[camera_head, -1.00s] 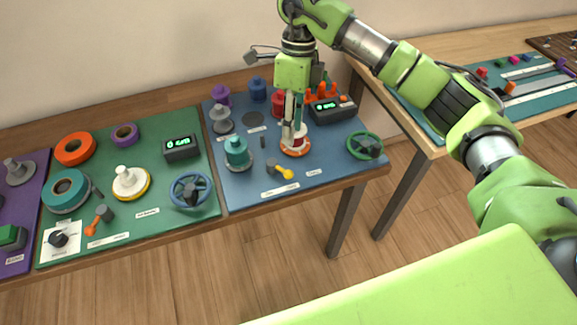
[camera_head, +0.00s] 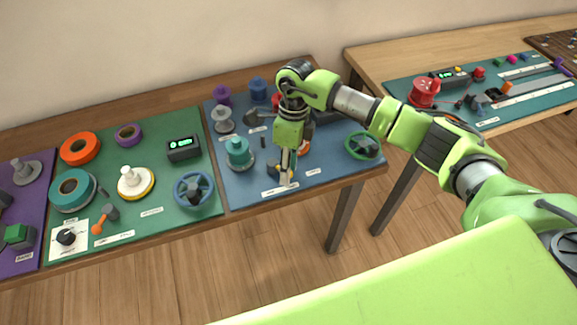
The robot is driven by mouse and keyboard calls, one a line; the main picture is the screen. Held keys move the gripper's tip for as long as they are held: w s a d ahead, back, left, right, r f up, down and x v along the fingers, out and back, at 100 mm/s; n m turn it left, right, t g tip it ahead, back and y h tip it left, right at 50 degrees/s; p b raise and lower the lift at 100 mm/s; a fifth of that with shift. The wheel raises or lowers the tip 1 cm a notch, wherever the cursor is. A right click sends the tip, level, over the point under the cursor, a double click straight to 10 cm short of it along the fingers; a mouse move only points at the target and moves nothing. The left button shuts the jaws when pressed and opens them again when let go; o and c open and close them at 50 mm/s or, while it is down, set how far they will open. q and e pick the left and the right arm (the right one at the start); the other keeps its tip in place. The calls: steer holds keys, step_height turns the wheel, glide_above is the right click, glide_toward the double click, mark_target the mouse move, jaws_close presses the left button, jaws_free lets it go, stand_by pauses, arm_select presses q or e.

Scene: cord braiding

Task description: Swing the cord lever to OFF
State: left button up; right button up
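A small lever with a dark base and yellow-orange handle (camera_head: 276,170) sits near the front edge of the blue mat (camera_head: 240,190), mostly hidden by my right gripper. My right gripper (camera_head: 286,175) points down at this lever; its fingers look close together, but I cannot tell if they touch or grip the handle. A second lever, with an orange handle (camera_head: 101,223) and grey base, is on the green mat (camera_head: 150,222), handle pointing to the lower left. The label text is too small to read. My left gripper is out of view.
A green handwheel (camera_head: 362,146) stands right of my gripper and a teal spool (camera_head: 238,153) left of it. A blue handwheel (camera_head: 194,190) is on the green mat. My forearm crosses above the gap to the right table (camera_head: 375,62).

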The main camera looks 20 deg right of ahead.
jaws_close()
steer(key=m, duration=0.1)
steer(key=a+m, duration=0.1)
steer(key=m, duration=0.1)
steer(key=shift+s+a+m+t+y+b, duration=0.2)
steer(key=shift+s+m+t+y+b, duration=0.1)
steer(key=shift+s, duration=0.1)
steer(key=a+m, duration=0.1)
steer(key=m, duration=0.1)
steer(key=shift+s+a+m, duration=0.1)
steer(key=shift+a+m, duration=0.05)
steer(key=shift+m, duration=0.25)
steer(key=a+m, duration=0.1)
steer(key=m, duration=0.1)
steer(key=shift+a+m+t+b, duration=0.1)
steer(key=shift+m+t+b, duration=0.2)
steer(key=shift+t+b, duration=0.1)
steer(key=shift+w+a+r+m+t+b, duration=0.15)
steer(key=shift+a+m, duration=0.15)
steer(key=shift+m, duration=0.35)
steer(key=shift+w+a+f+m+t+b, duration=0.1)
steer(key=shift+a+m, duration=0.15)
steer(key=shift+m, duration=0.35)
steer(key=shift+w+a+r+m+t+b, duration=0.15)
steer(key=shift+a+m, duration=0.15)
steer(key=shift+m, duration=0.35)
